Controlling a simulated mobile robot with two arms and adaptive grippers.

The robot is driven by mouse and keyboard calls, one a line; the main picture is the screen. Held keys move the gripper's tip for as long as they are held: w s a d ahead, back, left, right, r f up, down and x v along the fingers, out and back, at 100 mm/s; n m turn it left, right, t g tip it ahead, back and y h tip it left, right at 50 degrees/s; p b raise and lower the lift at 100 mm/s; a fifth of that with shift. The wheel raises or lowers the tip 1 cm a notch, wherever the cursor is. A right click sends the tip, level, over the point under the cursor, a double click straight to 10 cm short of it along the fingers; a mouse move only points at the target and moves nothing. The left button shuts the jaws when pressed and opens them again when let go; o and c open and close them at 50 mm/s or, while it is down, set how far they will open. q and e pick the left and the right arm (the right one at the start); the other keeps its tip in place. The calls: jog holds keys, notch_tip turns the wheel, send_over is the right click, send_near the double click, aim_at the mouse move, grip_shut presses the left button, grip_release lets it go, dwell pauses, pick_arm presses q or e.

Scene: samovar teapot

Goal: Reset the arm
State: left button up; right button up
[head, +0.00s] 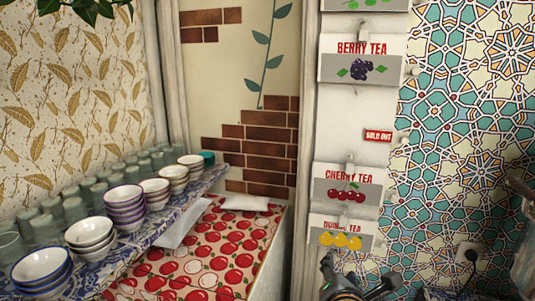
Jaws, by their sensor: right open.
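My right gripper (350,284) shows at the bottom edge, right of centre, in the head view. It is dark, open and partly cut off by the frame. I see nothing between its fingers. It is in front of the lower part of the tea sign panel, below the quince tea card (341,236). My left gripper is not in view.
A shelf (110,268) on the left holds stacked bowls (125,203) and rows of glasses (75,209). A red-patterned counter (222,245) bears a small white packet (244,203). Tea cards, including cherry (347,190) and berry (362,68), hang on a white panel. A dark object (523,245) is cut off at right.

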jog(key=s+d+f+m+g+y, duration=0.15)
jog(key=s+f+m+g, duration=0.25)
jog(key=s+f+m, duration=0.5)
jog(key=s+d+f+m+g+y, duration=0.1)
jog(key=s+d+f+m+g, duration=0.15)
jog(key=s+f+m, duration=0.65)
jog(key=s+d+f+m+g+y, duration=0.15)
jog(key=s+f+m+g, duration=0.25)
jog(key=s+f+m, duration=0.5)
jog(key=s+f+n+g+h+b, duration=0.1)
jog(key=s+f+n+b, duration=0.2)
jog(key=f, duration=2.6)
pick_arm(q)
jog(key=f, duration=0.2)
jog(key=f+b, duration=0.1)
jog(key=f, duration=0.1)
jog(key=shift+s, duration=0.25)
pick_arm(e)
jog(key=s+d+f+g, duration=0.1)
jog(key=s+d+f, duration=0.2)
jog(key=s+f, duration=1.2)
jog(key=shift+s+f, duration=0.25)
jog(key=shift+s, duration=0.45)
